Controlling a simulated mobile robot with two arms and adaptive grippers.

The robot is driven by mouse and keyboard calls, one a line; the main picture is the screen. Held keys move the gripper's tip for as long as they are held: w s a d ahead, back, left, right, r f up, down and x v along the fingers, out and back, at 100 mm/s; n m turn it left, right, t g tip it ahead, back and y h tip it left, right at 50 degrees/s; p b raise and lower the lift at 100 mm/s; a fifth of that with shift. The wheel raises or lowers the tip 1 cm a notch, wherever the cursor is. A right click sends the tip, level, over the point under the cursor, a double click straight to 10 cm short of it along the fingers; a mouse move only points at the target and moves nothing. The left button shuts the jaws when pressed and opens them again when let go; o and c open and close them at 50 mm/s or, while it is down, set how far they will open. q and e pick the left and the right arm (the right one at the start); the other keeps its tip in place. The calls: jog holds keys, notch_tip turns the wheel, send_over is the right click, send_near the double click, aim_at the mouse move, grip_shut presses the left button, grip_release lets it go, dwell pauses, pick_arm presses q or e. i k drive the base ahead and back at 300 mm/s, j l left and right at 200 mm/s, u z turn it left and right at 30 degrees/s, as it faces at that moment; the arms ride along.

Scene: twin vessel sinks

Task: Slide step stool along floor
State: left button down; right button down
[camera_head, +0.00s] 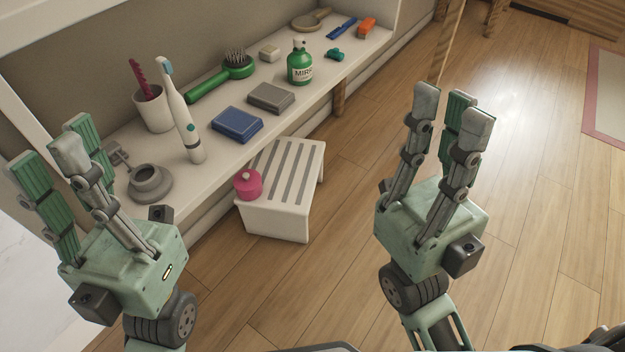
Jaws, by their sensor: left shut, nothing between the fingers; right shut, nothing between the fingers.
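A white step stool (280,222) with grey slots in its top stands upright on the wooden floor, close to the front of the low shelf. A pink lidded pot (248,186) appears to sit at the left edge of the stool's top. My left gripper (62,152) is shut and empty, left of the stool, in front of the shelf's near end. My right gripper (450,105) is shut and empty, to the right of the stool and apart from it. Neither gripper touches the stool.
The white shelf (335,78) holds a cup with a comb, an electric toothbrush (182,115), a grey pot, blue and grey boxes, a green brush, a green bottle (300,65) and smaller things. Wooden floor (345,215) is clear right of the stool. A rug (606,100) lies far right.

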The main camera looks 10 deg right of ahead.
aim_at(290, 169)
jog(key=i+l+u, duration=0.1)
jog(key=l+u, duration=0.3)
jog(key=l, duration=0.15)
jog(key=l+u, duration=0.4)
jog(key=i+l+u, duration=0.1)
jog(key=l, duration=1.05)
jog(key=l+u, duration=0.1)
jog(key=l, duration=1.05)
jog(key=i, duration=0.2)
